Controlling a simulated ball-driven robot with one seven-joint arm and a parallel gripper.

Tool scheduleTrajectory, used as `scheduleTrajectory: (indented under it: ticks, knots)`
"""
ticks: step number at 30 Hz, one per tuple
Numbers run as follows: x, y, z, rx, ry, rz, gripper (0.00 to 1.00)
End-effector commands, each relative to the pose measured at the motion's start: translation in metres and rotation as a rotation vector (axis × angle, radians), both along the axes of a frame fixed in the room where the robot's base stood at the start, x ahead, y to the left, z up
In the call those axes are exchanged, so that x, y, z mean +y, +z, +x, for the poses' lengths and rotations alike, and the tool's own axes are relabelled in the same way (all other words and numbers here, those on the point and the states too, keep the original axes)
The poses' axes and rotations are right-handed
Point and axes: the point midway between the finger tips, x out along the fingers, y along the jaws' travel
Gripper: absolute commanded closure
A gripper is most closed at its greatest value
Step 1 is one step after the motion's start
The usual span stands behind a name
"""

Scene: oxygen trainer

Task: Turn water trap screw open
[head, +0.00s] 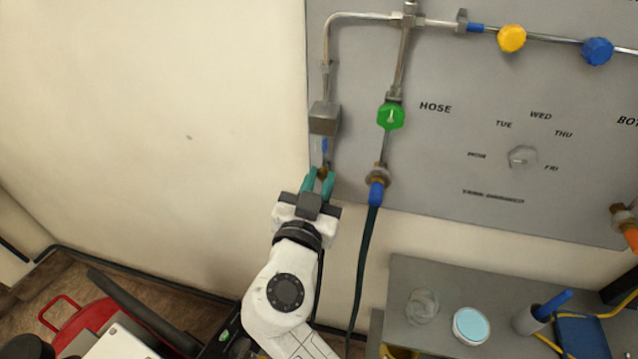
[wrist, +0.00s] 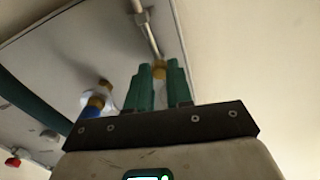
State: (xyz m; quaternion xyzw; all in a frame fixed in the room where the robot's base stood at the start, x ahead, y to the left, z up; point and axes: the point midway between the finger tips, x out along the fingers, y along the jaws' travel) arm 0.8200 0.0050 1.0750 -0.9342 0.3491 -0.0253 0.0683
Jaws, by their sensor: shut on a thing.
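The water trap is a grey box (head: 324,118) on the left pipe of the panel, with a short blue section below it. The brass water trap screw (head: 322,172) is at its lower end. My gripper (head: 319,182) reaches up from below, its teal fingers on either side of the screw and shut on it. The wrist view shows the brass screw (wrist: 159,70) between the tips of the teal fingers (wrist: 158,82). The fingers hide part of the screw.
To the right are a green valve (head: 391,116) and a blue hose fitting (head: 376,192) with a dark hose hanging down. A grey shelf (head: 400,275) holding a jar, a lid and a cup stands lower right. The wall left of the panel is bare.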

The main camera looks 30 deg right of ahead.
Motion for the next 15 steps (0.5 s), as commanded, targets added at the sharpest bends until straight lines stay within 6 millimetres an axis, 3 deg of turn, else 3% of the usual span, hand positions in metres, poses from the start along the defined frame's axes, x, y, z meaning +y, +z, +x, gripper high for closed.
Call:
scheduleTrajectory:
  ticks: [15]
  knots:
    - [-0.0008,0.0007,0.0003,0.299,-0.003,-0.347,1.0]
